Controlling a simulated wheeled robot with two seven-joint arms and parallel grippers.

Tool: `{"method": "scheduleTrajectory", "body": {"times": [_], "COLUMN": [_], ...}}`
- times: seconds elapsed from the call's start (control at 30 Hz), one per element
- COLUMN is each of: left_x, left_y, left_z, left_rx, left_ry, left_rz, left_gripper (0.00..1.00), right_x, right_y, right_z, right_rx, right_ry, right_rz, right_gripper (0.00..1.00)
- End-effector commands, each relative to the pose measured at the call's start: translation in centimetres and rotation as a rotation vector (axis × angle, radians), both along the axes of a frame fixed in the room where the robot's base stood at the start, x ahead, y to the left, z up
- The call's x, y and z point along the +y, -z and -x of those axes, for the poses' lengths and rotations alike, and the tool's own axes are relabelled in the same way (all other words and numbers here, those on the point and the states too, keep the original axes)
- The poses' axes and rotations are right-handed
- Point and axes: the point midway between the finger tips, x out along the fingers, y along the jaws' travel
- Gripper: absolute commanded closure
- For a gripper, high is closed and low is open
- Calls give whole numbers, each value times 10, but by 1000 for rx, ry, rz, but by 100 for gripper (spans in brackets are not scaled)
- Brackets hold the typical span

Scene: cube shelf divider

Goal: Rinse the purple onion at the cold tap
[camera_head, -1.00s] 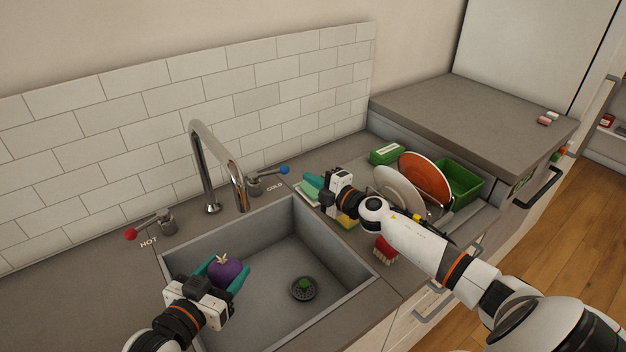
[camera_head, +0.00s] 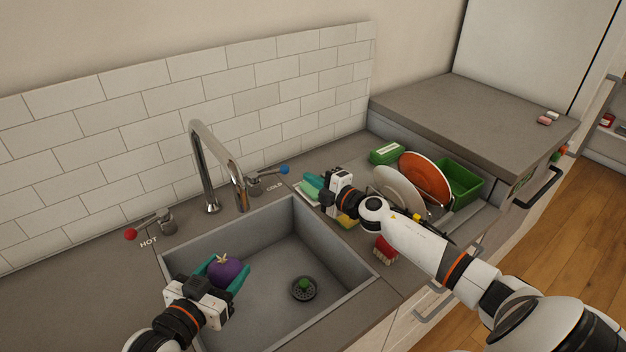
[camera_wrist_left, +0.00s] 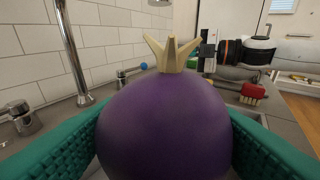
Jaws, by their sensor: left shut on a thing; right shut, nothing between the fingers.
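The purple onion (camera_head: 224,270) is held between the teal fingers of my left gripper (camera_head: 226,274), over the left part of the sink basin. It fills the middle of the left wrist view (camera_wrist_left: 165,125), stem end up. The chrome faucet (camera_head: 210,165) arches over the sink's back edge, its spout right of and behind the onion. The cold tap (camera_head: 262,182) has a blue knob (camera_head: 284,170) and the hot tap (camera_head: 158,224) a red knob (camera_head: 130,235). No water stream shows. My right gripper (camera_head: 311,188) is shut and empty on the counter side, right of the cold tap.
The left counter is clear.

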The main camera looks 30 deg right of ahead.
Motion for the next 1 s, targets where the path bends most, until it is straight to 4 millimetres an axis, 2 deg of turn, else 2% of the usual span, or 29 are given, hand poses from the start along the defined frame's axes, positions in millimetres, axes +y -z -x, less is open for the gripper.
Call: {"method": "scheduleTrajectory", "body": {"times": [0.17, 0.73, 1.0], "left_x": [0, 29, 34], "left_y": [-2, -38, -41], "left_z": [0, 31, 37], "left_rx": [-1, 1, -1], "left_ry": [0, 0, 0], "left_rz": [1, 1, 2], "left_gripper": [66, 66, 66], "right_x": [0, 0, 0], "right_y": [-2, -57, -62], "right_z": [0, 0, 0], "right_rx": [0, 0, 0], "right_ry": [0, 0, 0], "right_rz": [0, 0, 0], "right_gripper": [100, 100, 100]}}
